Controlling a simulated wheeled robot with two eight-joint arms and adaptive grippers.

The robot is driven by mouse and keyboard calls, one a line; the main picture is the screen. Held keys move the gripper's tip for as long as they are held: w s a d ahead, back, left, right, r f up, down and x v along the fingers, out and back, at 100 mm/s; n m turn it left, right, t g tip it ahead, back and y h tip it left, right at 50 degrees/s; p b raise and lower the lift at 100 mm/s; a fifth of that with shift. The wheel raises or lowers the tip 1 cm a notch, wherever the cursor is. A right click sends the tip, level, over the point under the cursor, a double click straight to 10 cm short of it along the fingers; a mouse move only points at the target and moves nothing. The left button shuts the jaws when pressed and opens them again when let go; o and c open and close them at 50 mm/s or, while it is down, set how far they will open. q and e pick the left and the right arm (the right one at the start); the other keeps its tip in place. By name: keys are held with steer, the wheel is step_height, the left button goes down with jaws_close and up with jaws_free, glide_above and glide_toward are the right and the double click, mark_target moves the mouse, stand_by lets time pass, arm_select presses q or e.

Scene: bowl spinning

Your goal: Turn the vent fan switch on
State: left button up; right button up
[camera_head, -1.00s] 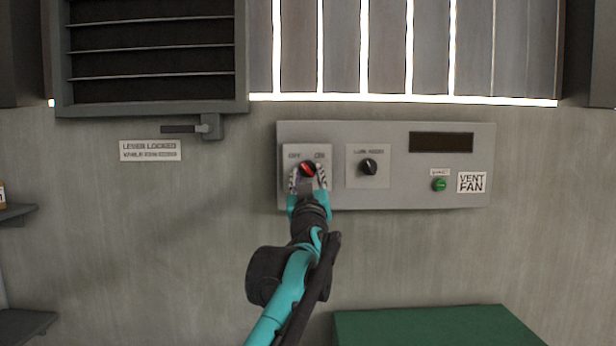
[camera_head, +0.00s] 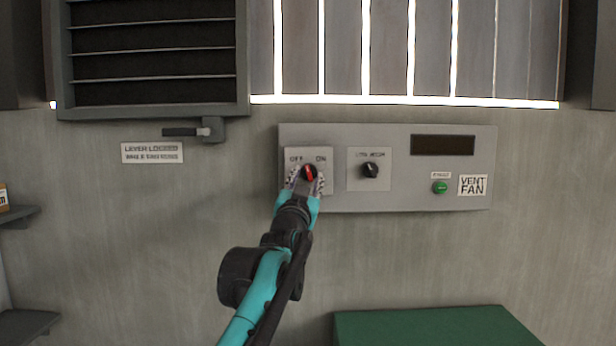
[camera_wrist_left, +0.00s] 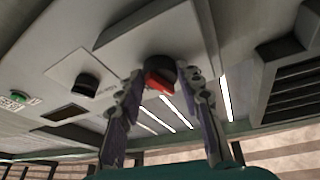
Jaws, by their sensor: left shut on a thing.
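The vent fan switch (camera_head: 309,173) is a black knob with a red marker, on a light plate lettered OFF and ON, at the left of the grey control panel (camera_head: 400,198). My left gripper (camera_head: 306,182) is at the knob, its fingers on either side of it and shut on it. The wrist view shows the red and black knob (camera_wrist_left: 158,76) between the two fingertips (camera_wrist_left: 160,84). In the head view the red marker points up, slightly toward the ON side. My fingers hide the lower part of the plate. My right gripper is not in view.
A lever (camera_head: 193,131) is at upper left. A green surface (camera_head: 435,328) is below.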

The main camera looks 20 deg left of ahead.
arm_select(q)
steer(key=m+h+p, duration=0.1)
steer(key=m, duration=0.1)
steer(key=m+g+h+p, duration=0.1)
steer(key=m, duration=0.2)
steer(key=m+h+p, duration=0.1)
steer(key=m, duration=0.2)
steer(key=shift+s+a+r+g, duration=0.1)
steer(key=shift+a+r+g, duration=0.2)
steer(key=shift+r, duration=0.1)
steer(key=m+p, duration=0.1)
steer(key=m, duration=0.1)
steer(key=m+g+h+p, duration=0.1)
steer(key=m, duration=0.1)
steer(key=shift+r+m+g, duration=0.2)
steer(key=shift+m+g, duration=0.1)
steer(key=shift+m+g+p, duration=0.3)
steer(key=shift+m+p, duration=0.45)
steer(key=shift+m, duration=0.15)
steer(key=o, duration=1.2)
steer(key=shift+c, duration=0.2)
steer(key=s+a, duration=0.1)
steer(key=s, duration=1.1)
steer(key=shift+a+f, duration=0.1)
